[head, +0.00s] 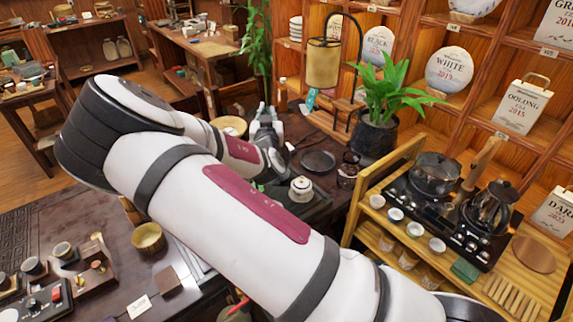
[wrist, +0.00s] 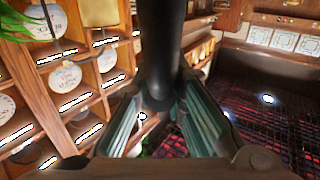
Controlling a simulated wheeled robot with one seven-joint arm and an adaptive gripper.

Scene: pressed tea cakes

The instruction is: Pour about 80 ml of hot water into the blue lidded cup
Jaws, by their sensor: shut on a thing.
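My gripper (head: 266,118) is at the far side of the dark table, partly hidden behind my arm in the head view. In the wrist view my gripper (wrist: 158,108) is closed around a dark, smooth, cylindrical thing (wrist: 164,50) between its two pads. Which object this belongs to is unclear. A small pale lidded cup (head: 301,188) with a dark knob stands on a dark tray (head: 318,206), nearer the head camera than my gripper. I cannot tell whether it is blue. A dark kettle (head: 489,212) sits on the stove at right.
A wooden side stand (head: 350,222) carries a glass pot (head: 436,177), the stove and several small cups. A potted plant (head: 376,135) and a lamp (head: 323,62) stand beyond the tray. A round dark dish (head: 318,160) lies near my gripper. A wooden bowl (head: 148,238) is at left.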

